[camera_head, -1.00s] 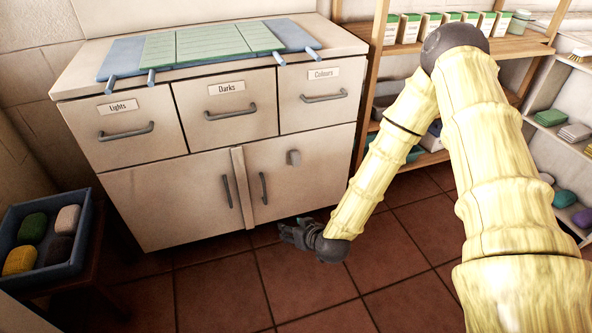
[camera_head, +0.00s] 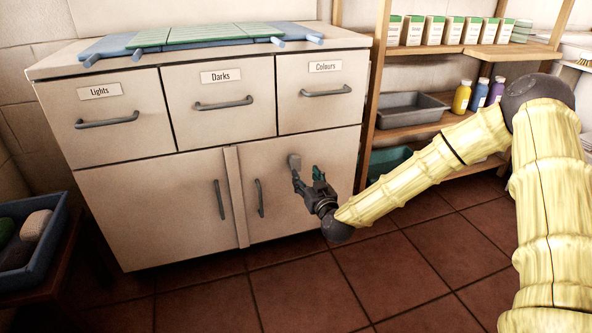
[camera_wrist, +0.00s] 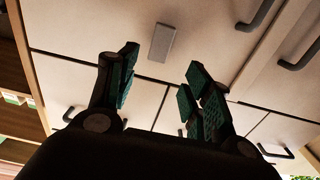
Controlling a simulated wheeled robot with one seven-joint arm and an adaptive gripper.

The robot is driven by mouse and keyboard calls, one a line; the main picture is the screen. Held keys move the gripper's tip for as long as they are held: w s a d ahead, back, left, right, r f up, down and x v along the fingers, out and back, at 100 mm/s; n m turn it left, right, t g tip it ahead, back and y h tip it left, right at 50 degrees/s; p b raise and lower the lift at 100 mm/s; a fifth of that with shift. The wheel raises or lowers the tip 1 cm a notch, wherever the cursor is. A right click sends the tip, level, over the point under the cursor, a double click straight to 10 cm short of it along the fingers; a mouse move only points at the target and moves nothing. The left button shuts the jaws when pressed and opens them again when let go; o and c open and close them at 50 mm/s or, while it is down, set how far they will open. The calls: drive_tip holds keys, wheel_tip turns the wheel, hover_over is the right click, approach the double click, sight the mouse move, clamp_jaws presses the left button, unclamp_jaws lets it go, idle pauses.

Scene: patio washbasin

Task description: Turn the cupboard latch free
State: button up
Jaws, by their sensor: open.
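The cupboard latch (camera_head: 294,161) is a small grey block on the upper part of the right cupboard door (camera_head: 300,208). It stands with its long side roughly upright. In the wrist view the latch (camera_wrist: 162,42) shows whole, ahead of the fingertips and roughly in line with the gap between them. My gripper (camera_head: 307,177) is open and empty, just below and right of the latch in the head view. The green-padded fingers of my gripper (camera_wrist: 163,66) are spread wide in the wrist view. I see no clear contact with the latch.
Upright door handles (camera_head: 260,198) flank the middle strip of the cupboard. Above are drawers, with the Colours drawer (camera_head: 320,98) over the latch. A shelf unit (camera_head: 410,131) with a grey tray and bottles stands at right. The tiled floor (camera_head: 400,275) in front is clear.

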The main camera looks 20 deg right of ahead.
sight(297, 162)
drive_tip(key=w+b, duration=0.4)
drive_tip(key=w, duration=0.5)
drive_tip(key=shift+w, duration=0.25)
drive_tip(key=shift+w+a+b, duration=0.1)
drive_tip(key=shift+w+b, duration=0.3)
drive_tip(key=shift+w, duration=0.3)
drive_tip(key=shift+r, duration=0.1)
drive_tip(key=c, duration=1)
